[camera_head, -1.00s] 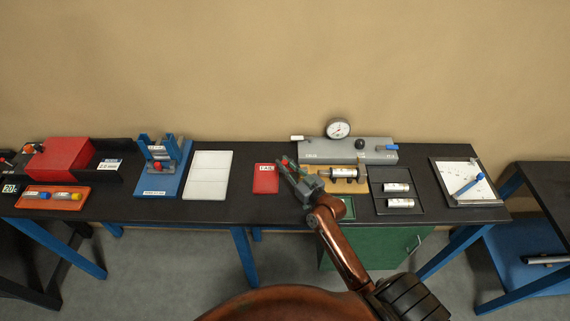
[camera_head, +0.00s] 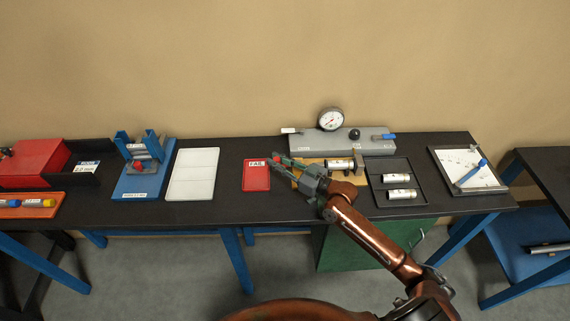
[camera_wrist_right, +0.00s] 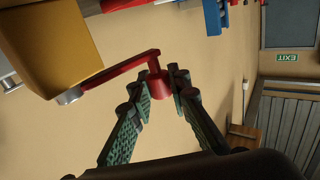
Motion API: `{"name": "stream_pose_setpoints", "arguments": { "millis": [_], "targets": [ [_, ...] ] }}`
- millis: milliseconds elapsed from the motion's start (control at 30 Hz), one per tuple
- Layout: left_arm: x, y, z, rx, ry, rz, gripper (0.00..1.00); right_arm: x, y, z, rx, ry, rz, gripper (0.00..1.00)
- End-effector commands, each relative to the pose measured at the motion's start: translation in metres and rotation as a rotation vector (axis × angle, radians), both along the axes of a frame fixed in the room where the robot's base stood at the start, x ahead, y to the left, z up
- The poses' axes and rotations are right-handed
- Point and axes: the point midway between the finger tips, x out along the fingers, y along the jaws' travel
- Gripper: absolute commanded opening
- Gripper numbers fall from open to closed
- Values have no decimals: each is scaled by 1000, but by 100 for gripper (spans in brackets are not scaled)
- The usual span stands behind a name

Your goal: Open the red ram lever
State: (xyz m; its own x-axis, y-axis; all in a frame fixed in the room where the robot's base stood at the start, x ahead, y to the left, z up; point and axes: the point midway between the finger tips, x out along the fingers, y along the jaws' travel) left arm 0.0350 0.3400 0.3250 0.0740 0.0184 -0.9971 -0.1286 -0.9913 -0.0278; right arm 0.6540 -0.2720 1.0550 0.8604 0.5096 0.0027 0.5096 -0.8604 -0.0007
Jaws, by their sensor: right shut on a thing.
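The red ram lever (camera_wrist_right: 122,67) shows in the right wrist view. It runs from a metal pivot on a yellow block (camera_wrist_right: 52,40) to a red knob at its free end. My right gripper (camera_wrist_right: 160,88) is shut on this knob, with a green-padded finger on either side. In the head view the right gripper (camera_head: 279,162) reaches in from the lower right, its tips at the left end of the wooden ram fixture (camera_head: 310,164). There, hand and fingers hide most of the lever. My left gripper is out of view.
A grey housing (camera_head: 360,142) with a gauge (camera_head: 330,119) stands behind the fixture. A red tray (camera_head: 256,182) lies just left of the fingers. A black tray (camera_head: 379,172) with two cylinders lies right. A white panel (camera_head: 192,175) lies farther left.

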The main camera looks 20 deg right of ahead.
Motion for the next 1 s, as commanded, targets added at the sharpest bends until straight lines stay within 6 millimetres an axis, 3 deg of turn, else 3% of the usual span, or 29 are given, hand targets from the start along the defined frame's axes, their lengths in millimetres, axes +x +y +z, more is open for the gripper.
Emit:
{"name": "stream_pose_setpoints", "arguments": {
  "millis": [333,367,600,867,1000],
  "targets": [
    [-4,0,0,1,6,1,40,0,2,5,1,-5,7,0],
    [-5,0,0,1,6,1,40,0,2,5,1,-5,7,19],
    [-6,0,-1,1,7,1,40,0,1,2,0,0,5,35],
    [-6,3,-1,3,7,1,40,-1,1,1,0,2,5,35],
    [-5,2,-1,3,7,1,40,0,1,11,-3,1,5,35]
  ]
}}
